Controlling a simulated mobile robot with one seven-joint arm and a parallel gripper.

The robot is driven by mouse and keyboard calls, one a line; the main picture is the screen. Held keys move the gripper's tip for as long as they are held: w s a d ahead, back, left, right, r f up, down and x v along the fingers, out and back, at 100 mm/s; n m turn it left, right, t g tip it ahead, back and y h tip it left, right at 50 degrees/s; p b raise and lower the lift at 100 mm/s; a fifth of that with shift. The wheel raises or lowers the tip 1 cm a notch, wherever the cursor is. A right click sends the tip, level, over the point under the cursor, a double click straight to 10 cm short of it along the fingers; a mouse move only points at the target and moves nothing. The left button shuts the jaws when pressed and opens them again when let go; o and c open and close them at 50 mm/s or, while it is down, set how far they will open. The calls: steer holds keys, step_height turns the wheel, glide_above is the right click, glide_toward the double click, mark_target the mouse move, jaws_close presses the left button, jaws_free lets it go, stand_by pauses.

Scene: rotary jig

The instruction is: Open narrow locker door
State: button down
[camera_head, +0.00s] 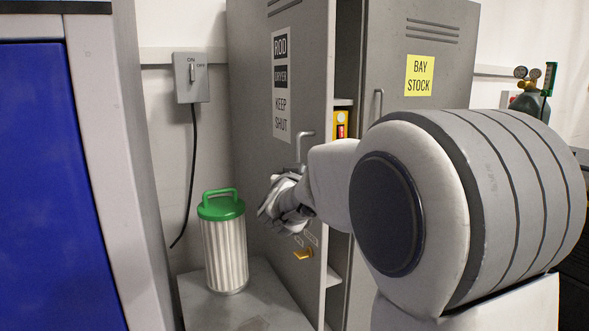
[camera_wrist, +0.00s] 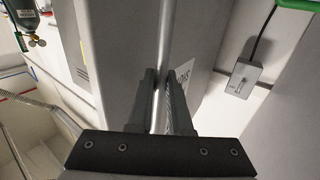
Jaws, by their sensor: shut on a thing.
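The narrow locker door (camera_head: 252,110), grey with a "ROD DRYER KEEP SHUT" sign, stands partly open, with an opening along its right edge. Its upright handle (camera_head: 299,150) runs down behind my arm. My gripper (camera_head: 278,203) is at the door's front, low on the handle, shut on it. In the wrist view, the fingers of my gripper (camera_wrist: 163,105) close around the pale handle bar (camera_wrist: 163,45). The exact contact is partly hidden by the fingers and arm.
A green-lidded canister (camera_head: 224,245) stands on a grey surface left of the gripper. A yellow item (camera_head: 341,125) shows inside the locker. A switch box (camera_head: 191,78) with a cable is on the wall.

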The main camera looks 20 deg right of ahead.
steer(key=c, duration=0.8)
jaws_free()
steer(key=shift+c, duration=0.2)
steer(key=p+v, duration=0.1)
steer(key=v, duration=1.6)
steer(key=shift+s, duration=0.25)
steer(key=s+a+f+n+g+y+p, duration=0.2)
steer(key=s+a+n+g+y+p, duration=0.25)
steer(key=s+a+y, duration=0.35)
steer(key=s+d+f+g, duration=0.2)
steer(key=s+d+g, duration=0.1)
steer(key=s, duration=0.4)
steer(key=s+d+f+g+p, duration=0.1)
steer(key=s+d+f+g, duration=0.2)
steer(key=s, duration=0.3)
steer(key=shift+s+d+f+h, duration=0.15)
steer(key=shift+s+d+h, duration=0.2)
steer(key=shift+d, duration=0.1)
